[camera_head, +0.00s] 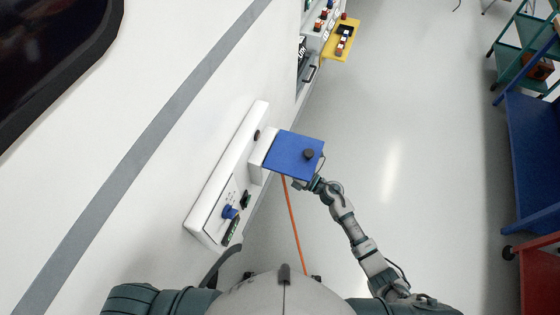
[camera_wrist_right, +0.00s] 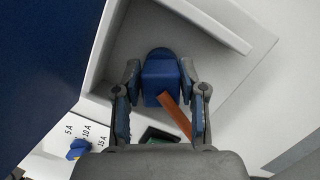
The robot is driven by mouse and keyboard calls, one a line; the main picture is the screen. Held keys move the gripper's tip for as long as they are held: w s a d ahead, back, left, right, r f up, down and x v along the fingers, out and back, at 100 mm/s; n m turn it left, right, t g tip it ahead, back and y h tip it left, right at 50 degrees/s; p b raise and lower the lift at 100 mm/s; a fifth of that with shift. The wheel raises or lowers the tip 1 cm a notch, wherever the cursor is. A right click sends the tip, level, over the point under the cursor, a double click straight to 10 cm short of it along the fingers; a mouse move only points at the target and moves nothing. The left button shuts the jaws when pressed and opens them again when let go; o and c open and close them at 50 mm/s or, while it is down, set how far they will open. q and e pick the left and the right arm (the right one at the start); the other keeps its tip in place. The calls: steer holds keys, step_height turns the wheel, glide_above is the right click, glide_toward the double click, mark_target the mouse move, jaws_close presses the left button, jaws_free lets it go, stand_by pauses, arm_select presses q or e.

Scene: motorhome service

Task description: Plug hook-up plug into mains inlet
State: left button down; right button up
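The blue hook-up plug (camera_wrist_right: 160,80) with its orange cable (camera_wrist_right: 174,115) is between the fingertips of my right gripper (camera_wrist_right: 160,72) in the right wrist view. The fingertips appear closed on its sides. The plug is inside or in front of a white recessed housing (camera_wrist_right: 205,65); its front end is hidden, so I cannot tell whether it touches the mains inlet. In the head view a raised blue lid (camera_head: 290,150) at the white wall housing covers the plug and fingers. The orange cable (camera_head: 291,215) hangs below it. My left gripper is not in view.
A white panel (camera_head: 208,190) beside the housing carries a blue knob (camera_head: 230,212), marked 5 A, 10 A, 15 A in the wrist view. A yellow shelf (camera_head: 341,40) juts from the wall farther ahead. Blue and red carts stand right; the floor between is clear.

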steer(key=shift+o, duration=1.3)
steer(key=shift+a, duration=0.3)
steer(key=v, duration=1.2)
steer(key=shift+w, duration=0.1)
